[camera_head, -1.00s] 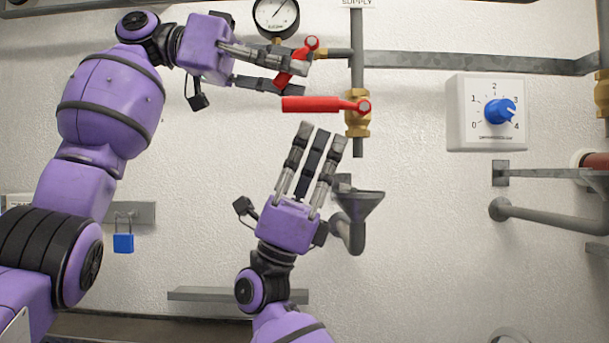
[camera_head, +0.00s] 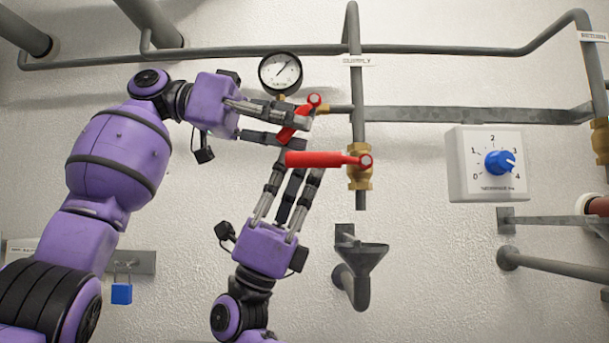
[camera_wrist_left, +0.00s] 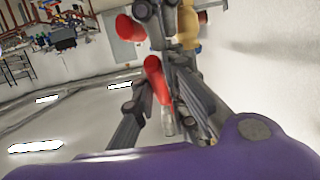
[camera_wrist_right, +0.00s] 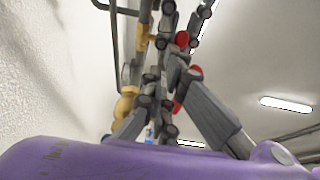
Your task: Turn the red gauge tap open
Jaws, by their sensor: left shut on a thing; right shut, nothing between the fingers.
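The small red gauge tap (camera_head: 287,135) sits below the round gauge (camera_head: 280,73), its lever slanting down and left from its pivot. My left gripper (camera_head: 306,132) is shut on this lever, which also shows between the fingers in the left wrist view (camera_wrist_left: 156,82). A larger red lever (camera_head: 325,159) lies level on the brass supply valve (camera_head: 360,166). My right gripper (camera_head: 300,172) is shut and empty, pointing up, with its fingertips at or behind the larger lever in the head view. Whether they touch it I cannot tell.
A grey drain funnel (camera_head: 362,255) is on the wall below the supply valve. A white box with a blue dial (camera_head: 499,163) is to the right. A blue padlock (camera_head: 121,293) hangs at lower left. Pipes run along the wall above.

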